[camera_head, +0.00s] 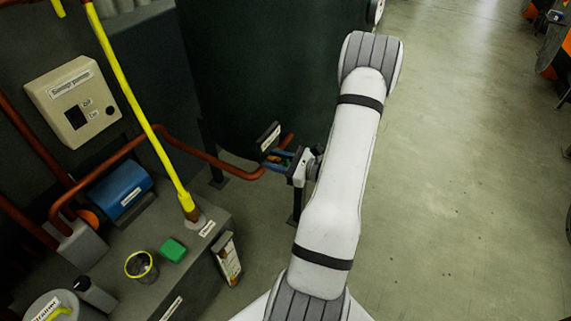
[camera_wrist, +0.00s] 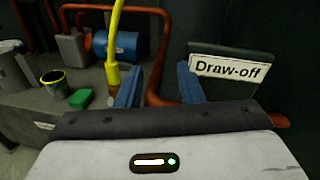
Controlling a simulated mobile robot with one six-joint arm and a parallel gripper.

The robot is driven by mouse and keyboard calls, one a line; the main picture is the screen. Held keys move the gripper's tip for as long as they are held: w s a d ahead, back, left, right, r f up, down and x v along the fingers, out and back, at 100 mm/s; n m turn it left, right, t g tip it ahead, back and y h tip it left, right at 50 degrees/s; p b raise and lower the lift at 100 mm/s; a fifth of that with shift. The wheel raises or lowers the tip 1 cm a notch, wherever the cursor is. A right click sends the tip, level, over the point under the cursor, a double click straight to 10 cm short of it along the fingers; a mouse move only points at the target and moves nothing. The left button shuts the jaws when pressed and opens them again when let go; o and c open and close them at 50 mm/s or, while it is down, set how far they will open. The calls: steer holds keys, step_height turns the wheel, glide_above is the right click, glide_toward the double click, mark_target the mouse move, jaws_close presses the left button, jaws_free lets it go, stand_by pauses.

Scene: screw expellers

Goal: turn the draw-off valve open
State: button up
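The draw-off valve is marked by a "Draw-off" sign (camera_wrist: 228,68) on a dark plate, which also shows in the head view (camera_head: 269,138) at the foot of the dark green tank (camera_head: 270,70). A red-brown pipe (camera_head: 228,163) runs along to that spot. My gripper (camera_head: 279,158) is at the valve, just below the sign. In the wrist view its two blue fingers (camera_wrist: 160,86) stand apart, with the pipe showing in the gap. The valve handle is mostly hidden by my gripper, and I cannot tell whether the fingers touch it.
A grey bench (camera_head: 205,262) at lower left bears a green block (camera_head: 173,250), a yellow-rimmed pot (camera_head: 140,266) and a blue motor (camera_head: 121,189). A tall yellow lever (camera_head: 142,115) rises from it. A beige control box (camera_head: 73,100) is behind.

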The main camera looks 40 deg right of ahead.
mark_target(286, 163)
steer(key=s+d+f+m+t+h+b, duration=0.1)
steer(key=s+d+f+m+t+h, duration=0.2)
steer(key=d+f+m+h, duration=0.4)
steer(key=shift+n+y, duration=0.4)
steer(key=shift+n, duration=0.1)
steer(key=w, duration=0.5)
steer(key=w+f, duration=0.1)
steer(key=w, duration=0.1)
steer(key=shift+w+d, duration=0.25)
steer(key=shift+d, duration=0.05)
steer(key=shift+c, duration=0.2)
